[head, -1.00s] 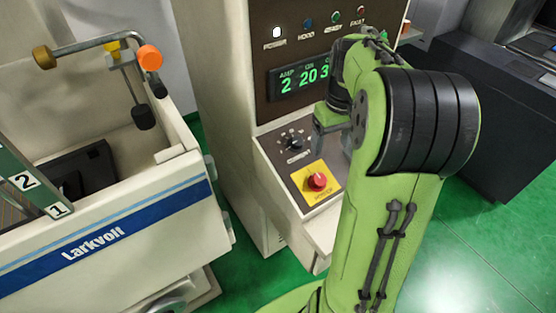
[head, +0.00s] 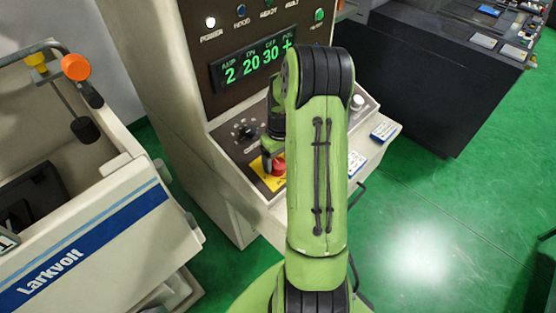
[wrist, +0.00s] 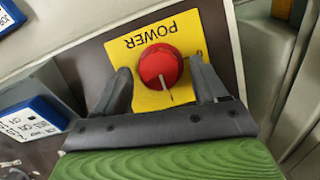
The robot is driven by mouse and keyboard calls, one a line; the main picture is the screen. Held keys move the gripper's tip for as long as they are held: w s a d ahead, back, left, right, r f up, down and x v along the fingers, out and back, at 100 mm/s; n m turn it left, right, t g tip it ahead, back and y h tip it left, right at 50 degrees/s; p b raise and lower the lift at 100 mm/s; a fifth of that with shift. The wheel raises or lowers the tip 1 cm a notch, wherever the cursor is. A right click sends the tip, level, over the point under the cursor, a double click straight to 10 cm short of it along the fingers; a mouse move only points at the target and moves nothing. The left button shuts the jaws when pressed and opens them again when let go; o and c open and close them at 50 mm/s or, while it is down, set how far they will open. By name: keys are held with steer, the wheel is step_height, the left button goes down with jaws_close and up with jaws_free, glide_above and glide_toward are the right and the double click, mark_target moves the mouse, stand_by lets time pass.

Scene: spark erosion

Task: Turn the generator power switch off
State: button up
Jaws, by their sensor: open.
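The generator power switch is a red rotary knob (wrist: 161,67) on a yellow plate (wrist: 150,35) marked POWER, with a pale line on the knob. In the wrist view my open gripper (wrist: 163,86) has one finger on each side of the knob, and I cannot tell whether either touches it. In the head view the knob (head: 276,166) shows in part beside my arm, and my gripper (head: 272,152) is partly hidden. The white POWER lamp (head: 211,22) is lit, and the green display (head: 255,64) shows numbers.
A black dial (head: 245,130) is left of the yellow plate on the sloped panel. The Larkvolt machine tank (head: 95,235) stands at left. Green floor (head: 430,200) is open at right.

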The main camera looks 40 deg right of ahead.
steer(key=shift+f, duration=0.3)
steer(key=c, duration=1.1)
steer(key=shift+o, duration=0.2)
steer(key=shift+w+n+b, duration=0.1)
steer(key=shift+n+b, duration=0.2)
steer(key=n+h+b, duration=0.1)
steer(key=n+b, duration=0.1)
steer(key=n, duration=0.1)
steer(key=shift+a+b, duration=0.2)
steer(key=shift+b, duration=0.15)
steer(key=n+h+b, duration=0.1)
steer(key=n, duration=0.1)
steer(key=n+b, duration=0.1)
steer(key=n, duration=0.1)
steer(key=shift+a+f+n+t+h+b, duration=0.1)
steer(key=shift+n+t+h+b, duration=0.3)
steer(key=n+b, duration=0.1)
steer(key=n, duration=0.1)
steer(key=n+t+h+b, duration=0.1)
steer(key=n, duration=0.1)
steer(key=shift+s+a+b, duration=0.15)
steer(key=shift+s+b, duration=0.05)
steer(key=shift+b, duration=0.1)
steer(key=shift+s+n+t+h+b, duration=0.15)
steer(key=shift+n+t+b, duration=0.2)
steer(key=shift+n+b, duration=0.6)
steer(key=shift+n+t+h+b, duration=0.15)
steer(key=shift+n+t+b, duration=0.2)
steer(key=shift+n, duration=1.1)
